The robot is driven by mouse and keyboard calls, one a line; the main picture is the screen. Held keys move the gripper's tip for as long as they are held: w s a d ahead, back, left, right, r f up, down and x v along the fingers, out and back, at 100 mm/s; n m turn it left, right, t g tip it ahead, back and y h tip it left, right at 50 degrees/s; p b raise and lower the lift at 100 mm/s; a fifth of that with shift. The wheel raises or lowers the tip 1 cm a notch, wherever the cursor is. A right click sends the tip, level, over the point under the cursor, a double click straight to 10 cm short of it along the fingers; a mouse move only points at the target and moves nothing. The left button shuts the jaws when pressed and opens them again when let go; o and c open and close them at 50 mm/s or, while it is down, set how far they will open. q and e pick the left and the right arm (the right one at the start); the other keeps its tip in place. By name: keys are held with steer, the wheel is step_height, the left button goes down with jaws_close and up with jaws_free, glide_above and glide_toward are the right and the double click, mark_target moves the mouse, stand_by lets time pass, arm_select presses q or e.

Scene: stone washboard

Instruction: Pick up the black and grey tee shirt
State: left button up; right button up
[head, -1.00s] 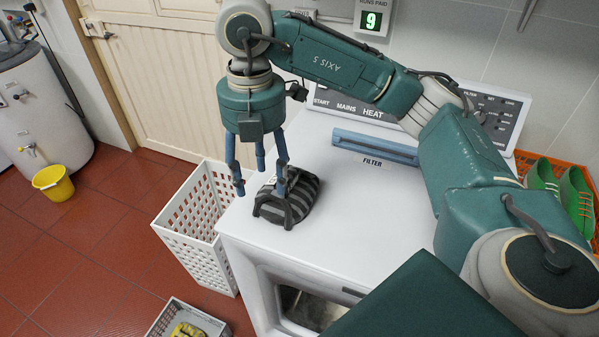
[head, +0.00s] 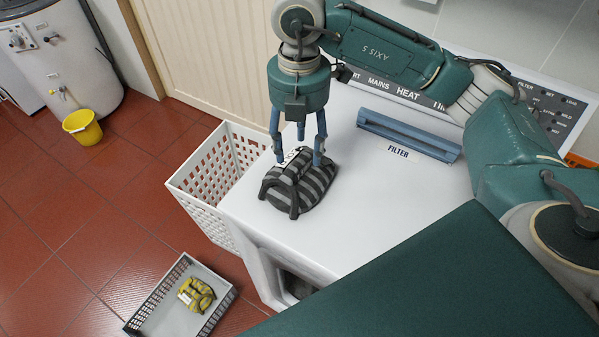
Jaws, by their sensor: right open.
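The black and grey striped tee shirt (head: 303,190) lies folded on the white top of the dryer, near its left edge. My right gripper (head: 299,158) hangs down over the shirt's far part, its fingers spread and open. One finger is at the shirt's far left side and another is over its right part. I cannot tell whether the fingertips touch the cloth. A small white label shows on the shirt between the fingers. My left gripper is not in view.
The white dryer top (head: 400,215) is clear right of the shirt. A tall white perforated basket (head: 208,188) stands against its left side. A grey crate (head: 150,312) on the floor holds a yellow and black folded garment (head: 196,294). A yellow bucket (head: 83,127) stands further back.

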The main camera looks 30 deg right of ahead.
mark_target(296, 159)
steer(key=f, duration=0.1)
steer(key=f+p, duration=0.1)
steer(key=f, duration=0.1)
steer(key=shift+a+f+p, duration=0.3)
steer(key=shift+a, duration=0.05)
steer(key=shift+f, duration=0.45)
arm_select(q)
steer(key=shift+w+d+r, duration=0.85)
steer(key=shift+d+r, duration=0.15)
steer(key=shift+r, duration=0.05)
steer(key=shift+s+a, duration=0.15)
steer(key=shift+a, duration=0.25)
arm_select(e)
jaws_close()
